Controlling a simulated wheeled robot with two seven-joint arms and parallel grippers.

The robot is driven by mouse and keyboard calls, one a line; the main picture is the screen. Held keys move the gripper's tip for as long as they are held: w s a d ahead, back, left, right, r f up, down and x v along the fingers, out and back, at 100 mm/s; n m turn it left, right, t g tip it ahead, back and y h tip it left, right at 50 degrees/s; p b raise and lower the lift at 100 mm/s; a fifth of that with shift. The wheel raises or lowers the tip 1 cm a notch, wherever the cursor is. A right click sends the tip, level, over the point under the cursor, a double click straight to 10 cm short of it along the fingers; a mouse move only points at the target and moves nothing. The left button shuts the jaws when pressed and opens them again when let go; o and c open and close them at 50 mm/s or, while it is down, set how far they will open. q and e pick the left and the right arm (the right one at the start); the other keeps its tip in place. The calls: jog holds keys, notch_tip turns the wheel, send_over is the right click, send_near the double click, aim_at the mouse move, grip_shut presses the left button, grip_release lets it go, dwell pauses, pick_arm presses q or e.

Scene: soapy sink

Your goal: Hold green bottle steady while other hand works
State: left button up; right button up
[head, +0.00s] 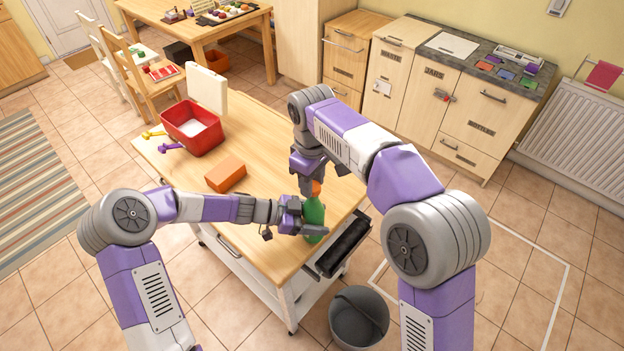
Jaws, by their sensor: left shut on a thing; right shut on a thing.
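The green bottle (315,213) stands upright on the wooden table near its right front edge. My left gripper (301,222) comes in from the left and is shut on the bottle's body, partly hiding it. My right gripper (312,184) is above the bottle, pointing down, and is shut on the orange top (316,188) of the bottle. Whether the orange top is seated on the neck or apart from it is too small to tell.
On the table (262,154) are an orange block (226,174), a red basin (194,133) and a white board (206,88). A black bin (345,245) hangs at the table's right side, and a grey bucket (358,316) stands on the floor. The table's middle is clear.

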jog(key=shift+f, duration=0.5)
